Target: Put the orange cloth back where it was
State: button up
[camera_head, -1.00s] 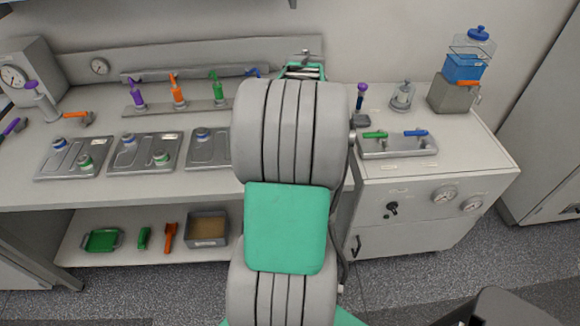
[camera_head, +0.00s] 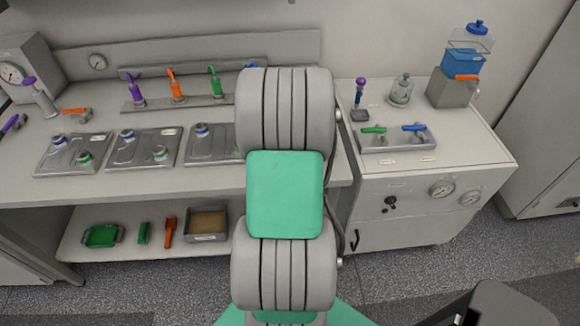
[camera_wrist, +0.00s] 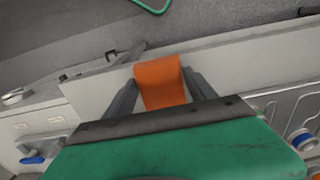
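The orange cloth (camera_wrist: 160,88) shows in the wrist view between the two dark fingers of my gripper (camera_wrist: 162,72). The fingers lean in against its sides, and it hangs as a flat orange piece off the green-and-black gripper body. A pale bench edge lies behind it in the picture. In the head view my own arm hides the gripper and the cloth.
Several metal trays (camera_head: 146,160) and a tool rack (camera_head: 178,103) stand on the left bench. The right cabinet holds a valve block (camera_head: 397,142) and a blue container (camera_head: 462,66). A lower shelf (camera_head: 140,250) holds a green tray, brush-like items and a sand-coloured box (camera_head: 206,239).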

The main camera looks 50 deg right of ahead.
jog(key=o, duration=0.4)
notch_tip(320, 180, up, 12)
jog(key=b, duration=0.1)
jog(key=w+a+r+n+t, duration=0.1)
jog(key=w+a+r+n, duration=0.1)
jog(key=w+a, duration=0.35)
jog(key=w+a+r+n, duration=0.1)
jog(key=w+a+n, duration=0.1)
jog(key=a, duration=0.7)
jog(key=s+a+n+t, duration=0.1)
jog(key=a+n, duration=0.2)
jog(key=a, duration=0.7)
jog(key=s+a+f+n+t, duration=0.1)
jog(key=s+a+n+t, duration=0.1)
jog(key=a, duration=0.8)
jog(key=shift+a+f+n, duration=0.15)
jog(key=shift+a+n, duration=0.1)
jog(key=shift+n, duration=0.25)
